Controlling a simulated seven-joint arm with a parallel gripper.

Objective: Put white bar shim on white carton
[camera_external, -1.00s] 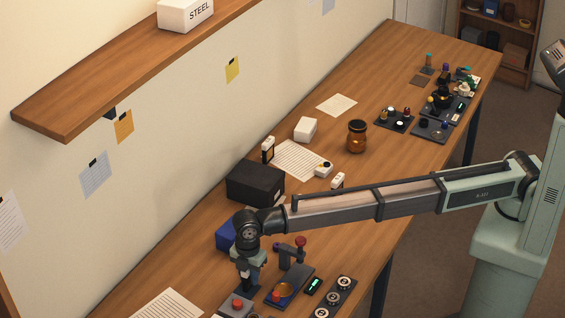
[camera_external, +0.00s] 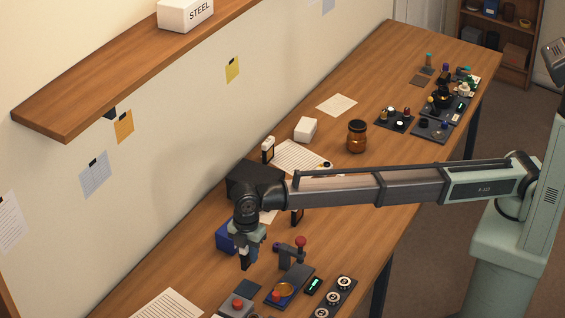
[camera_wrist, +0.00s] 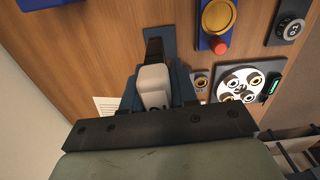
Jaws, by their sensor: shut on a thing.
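My gripper (camera_external: 246,262) hangs above the near part of the bench, beside the blue box, fingers pointing down. In the wrist view the gripper (camera_wrist: 154,60) is shut on a pale, narrow piece, which I take to be the white bar shim (camera_wrist: 153,83). The fingers hide part of it, and I cannot make it out in the external view. A plain white carton (camera_external: 305,129) stands on the bench farther back, beyond the black box and well away from my gripper. Another white box (camera_external: 186,14), marked STEEL, is on the wall shelf.
A black box (camera_external: 245,180) and a blue box (camera_external: 226,236) stand near my arm. A red-knobbed stand (camera_external: 292,252), a red-button unit (camera_external: 238,305) and a dial panel (camera_external: 334,297) are close by. An amber jar (camera_external: 357,136) stands right of the carton; papers lie around.

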